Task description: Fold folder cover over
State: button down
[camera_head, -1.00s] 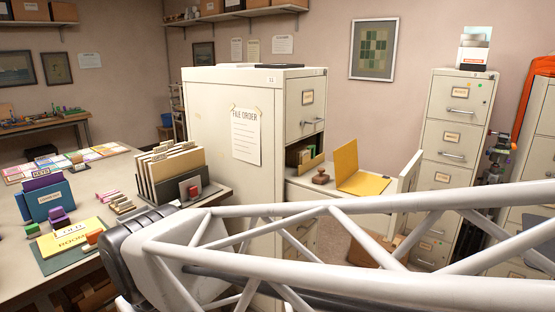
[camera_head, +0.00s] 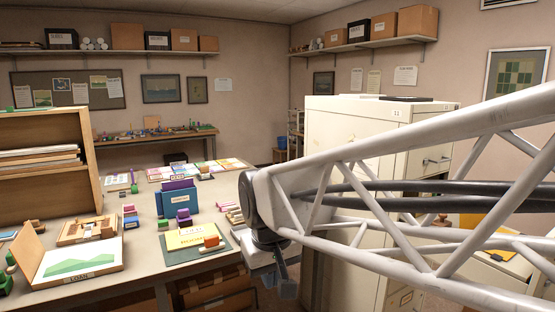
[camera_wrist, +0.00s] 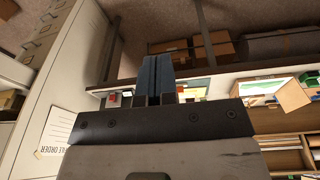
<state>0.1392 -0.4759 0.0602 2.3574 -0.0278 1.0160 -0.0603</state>
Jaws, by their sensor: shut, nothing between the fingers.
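A yellow folder (camera_head: 501,254) lies on the pulled-out cabinet drawer at the right edge of the head view. My own arm hides most of it, so I cannot tell how its cover stands. My gripper (camera_head: 287,287) hangs at the arm's end beside the near right corner of the work table, well left of the folder. In the wrist view its two dark blue fingers (camera_wrist: 161,60) are together and empty. The folder does not show clearly in the wrist view.
The beige filing cabinet (camera_head: 350,135) stands between table and drawer. The work table (camera_head: 135,205) carries a blue file holder (camera_head: 183,200), a yellow card (camera_head: 195,238) on a green board, and a green picture in an open case (camera_head: 80,262). Cardboard boxes (camera_head: 215,290) sit under the table.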

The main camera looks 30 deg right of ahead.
jog(key=w+d+r+m+g, duration=0.1)
jog(key=w+d+r, duration=0.2)
jog(key=w+d, duration=0.5)
jog(key=w+d+r, duration=0.3)
jog(key=w+d, duration=0.2)
jog(key=d, duration=0.6)
jog(key=w+d+r+m+g, duration=0.1)
jog(key=w+d+r, duration=0.2)
jog(key=w+d, duration=0.5)
jog(key=d+f+g, duration=0.1)
jog(key=d, duration=2.6)
jog(key=s+d+f+n+g, duration=0.1)
jog(key=s+d, duration=0.3)
jog(key=d, duration=0.8)
jog(key=s+d+f+n+g, duration=0.1)
jog(key=s+d, duration=0.4)
jog(key=d, duration=0.8)
jog(key=s+d+f+g, duration=0.3)
jog(key=s+d, duration=0.2)
jog(key=d, duration=0.7)
jog(key=shift+d+n+y, duration=0.3)
jog(key=shift+d+n, duration=0.1)
jog(key=shift+f, duration=0.15)
